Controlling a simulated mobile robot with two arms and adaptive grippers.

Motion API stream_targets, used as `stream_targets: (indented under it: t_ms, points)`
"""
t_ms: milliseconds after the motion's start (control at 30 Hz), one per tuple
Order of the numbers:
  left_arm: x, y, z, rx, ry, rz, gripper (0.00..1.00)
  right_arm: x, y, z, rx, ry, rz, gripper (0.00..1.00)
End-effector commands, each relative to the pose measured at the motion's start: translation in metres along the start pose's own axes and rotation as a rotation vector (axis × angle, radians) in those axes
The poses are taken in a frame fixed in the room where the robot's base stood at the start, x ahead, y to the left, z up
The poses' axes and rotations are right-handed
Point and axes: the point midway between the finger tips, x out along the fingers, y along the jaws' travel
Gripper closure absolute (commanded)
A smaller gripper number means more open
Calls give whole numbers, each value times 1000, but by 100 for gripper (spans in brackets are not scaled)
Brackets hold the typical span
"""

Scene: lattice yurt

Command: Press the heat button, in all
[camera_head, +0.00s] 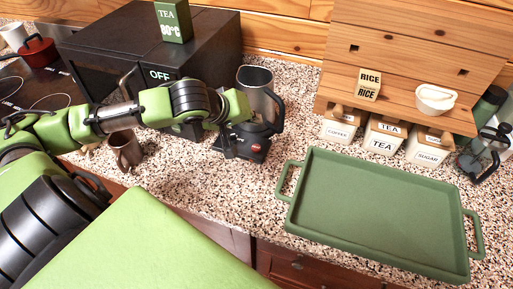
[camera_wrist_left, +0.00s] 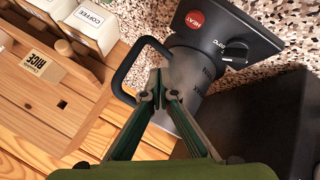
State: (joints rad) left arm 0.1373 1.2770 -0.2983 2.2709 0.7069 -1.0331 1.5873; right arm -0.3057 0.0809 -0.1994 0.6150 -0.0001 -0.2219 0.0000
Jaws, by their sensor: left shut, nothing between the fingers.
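The heat button (camera_wrist_left: 197,20) is a red disc marked HEAT on the dark base (camera_wrist_left: 252,34) of a steel jug. It shows as a small red spot in the head view (camera_head: 257,150). The jug (camera_head: 257,78) stands upright on the base, its black handle to the right; it also shows in the wrist view (camera_wrist_left: 184,72). My left gripper (camera_head: 228,154) is shut and empty, pointing down beside the jug, left of the button. In the wrist view its fingertips (camera_wrist_left: 159,80) overlap the jug, apart from the button in the picture. My right gripper is not in view.
A black knob (camera_wrist_left: 236,52) sits near the button. A brown mug (camera_head: 125,150) stands left of the gripper. A dark box marked OFF (camera_head: 110,50) is behind my arm. A green tray (camera_head: 380,205) lies to the right, with labelled jars (camera_head: 382,137) behind it.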

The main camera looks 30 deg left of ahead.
Motion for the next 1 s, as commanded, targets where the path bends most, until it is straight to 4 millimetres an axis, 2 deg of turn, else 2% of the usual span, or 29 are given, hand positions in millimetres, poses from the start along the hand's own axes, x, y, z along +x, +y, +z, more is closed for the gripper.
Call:
stream_targets:
  t_ms: [67, 167, 500, 700, 1000]
  points:
    - [8, -6, 6, 1, 0, 0, 100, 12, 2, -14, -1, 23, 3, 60]
    - [15, -11, 11, 1, 0, 0, 100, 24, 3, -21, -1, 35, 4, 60]
    - [43, -32, 32, 2, 1, 1, 100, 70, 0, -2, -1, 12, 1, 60]
    - [55, -40, 40, 0, -1, 0, 100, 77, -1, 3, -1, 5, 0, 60]
    - [56, -41, 41, 0, 0, 0, 100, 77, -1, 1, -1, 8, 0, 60]
